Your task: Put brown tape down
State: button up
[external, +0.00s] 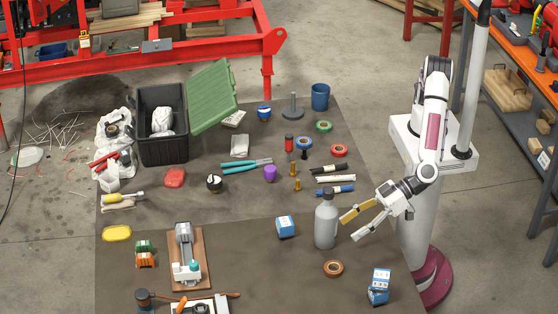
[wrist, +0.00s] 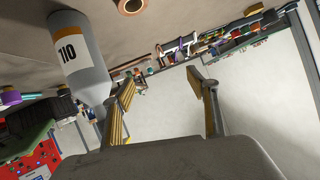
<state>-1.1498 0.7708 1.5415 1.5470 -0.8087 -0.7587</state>
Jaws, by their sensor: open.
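The brown tape (external: 333,268) is a small orange-brown roll with a dark centre, lying flat on the dark table mat in the front right part. It also shows, cut off, at the top of the wrist view (wrist: 132,5). My gripper (external: 348,229) is open and empty, above the table's right side, behind and to the right of the tape and apart from it. In the wrist view my two fingers (wrist: 162,80) are spread with nothing between them.
A grey bottle (external: 326,224) stands just left of my gripper's fingers and close to them. A blue-and-white box (external: 379,286) stands right of the tape, another blue box (external: 285,226) to its back left. Bare mat surrounds the tape.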

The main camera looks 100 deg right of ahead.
jog(key=w+d+r+y, duration=0.2)
jog(key=w+d+r, duration=0.25)
jog(key=r, duration=0.45)
jog(key=d+r+n+g+y, duration=0.1)
jog(key=d+r, duration=0.5)
jog(key=d, duration=0.3)
jog(key=d+r+n+g+y, duration=0.1)
jog(key=d+r+y, duration=0.1)
jog(key=d+r, duration=0.5)
jog(key=s+d+f+g+h, duration=0.1)
jog(key=s+d+f+h, duration=0.1)
jog(key=s+d, duration=0.7)
jog(key=s+d+f+m+g+h, duration=0.1)
jog(key=s+d+f+g+h, duration=0.1)
jog(key=s+d, duration=0.8)
jog(key=s+d+f+g+h, duration=0.1)
jog(key=s+d+f+h, duration=0.2)
jog(key=d, duration=1.5)
jog(key=s+f, duration=0.3)
jog(key=s, duration=0.4)
jog(key=shift+m+g+h, duration=0.3)
jog(key=shift+m+g, duration=0.1)
